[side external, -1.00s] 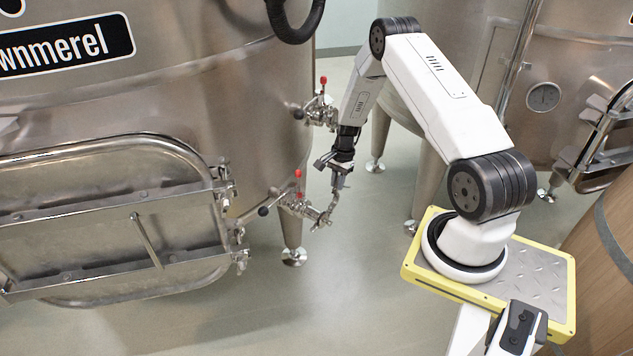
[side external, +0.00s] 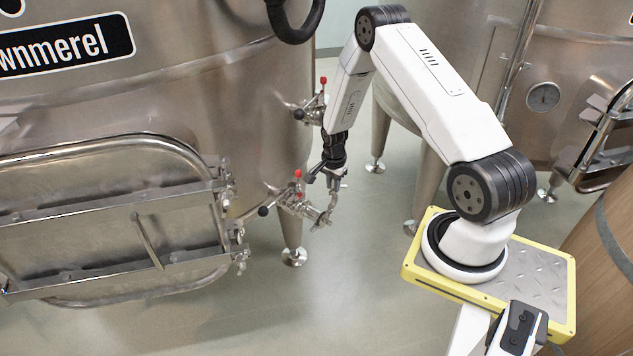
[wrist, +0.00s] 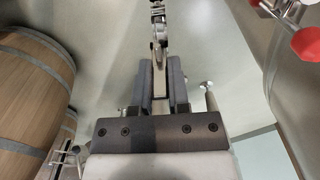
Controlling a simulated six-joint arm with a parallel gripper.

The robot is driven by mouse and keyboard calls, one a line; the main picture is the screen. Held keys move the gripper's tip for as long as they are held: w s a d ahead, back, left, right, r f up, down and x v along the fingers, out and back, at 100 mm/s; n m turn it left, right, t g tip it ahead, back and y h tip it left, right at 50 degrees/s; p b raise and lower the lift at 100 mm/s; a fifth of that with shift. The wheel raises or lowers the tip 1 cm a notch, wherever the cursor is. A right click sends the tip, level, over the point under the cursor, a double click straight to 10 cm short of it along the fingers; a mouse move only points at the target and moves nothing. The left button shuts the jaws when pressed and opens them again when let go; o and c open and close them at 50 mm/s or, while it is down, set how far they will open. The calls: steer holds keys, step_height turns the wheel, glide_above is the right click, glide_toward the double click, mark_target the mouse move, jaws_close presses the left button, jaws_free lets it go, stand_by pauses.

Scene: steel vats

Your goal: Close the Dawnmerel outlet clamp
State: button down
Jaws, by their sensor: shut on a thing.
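The Dawnmerel vat (side external: 200,110) is the large steel tank at left, with a black name plate. Its lower outlet (side external: 298,206) has a red-knobbed valve. The small steel outlet clamp (side external: 327,217) sits at the outlet's right end, and its thin arm stands up towards my gripper (side external: 335,183). In the wrist view my gripper (wrist: 160,80) has its two dark fingers shut on a thin metal part of the clamp (wrist: 158,35). The fingers hide the gripped part, and whether the clamp is latched cannot be told.
A red valve knob (wrist: 306,43) is close by at right in the wrist view. A second red-knobbed valve (side external: 321,100) is above the outlet. A hatch (side external: 120,220) with bars stands at left. Another steel vat (side external: 560,45) and a wooden barrel (side external: 605,250) are at right. Open floor lies below.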

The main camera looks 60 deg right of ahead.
steer(key=c, duration=0.6)
jaws_free()
steer(key=shift+a, duration=0.1)
steer(key=shift+r, duration=0.2)
steer(key=shift+a+r, duration=0.1)
steer(key=shift+r, duration=3.65)
steer(key=c, duration=0.6)
steer(key=shift+d, duration=0.45)
jaws_close()
steer(key=s+d+r+y, duration=0.1)
steer(key=d+r+y, duration=0.3)
steer(key=d, duration=0.5)
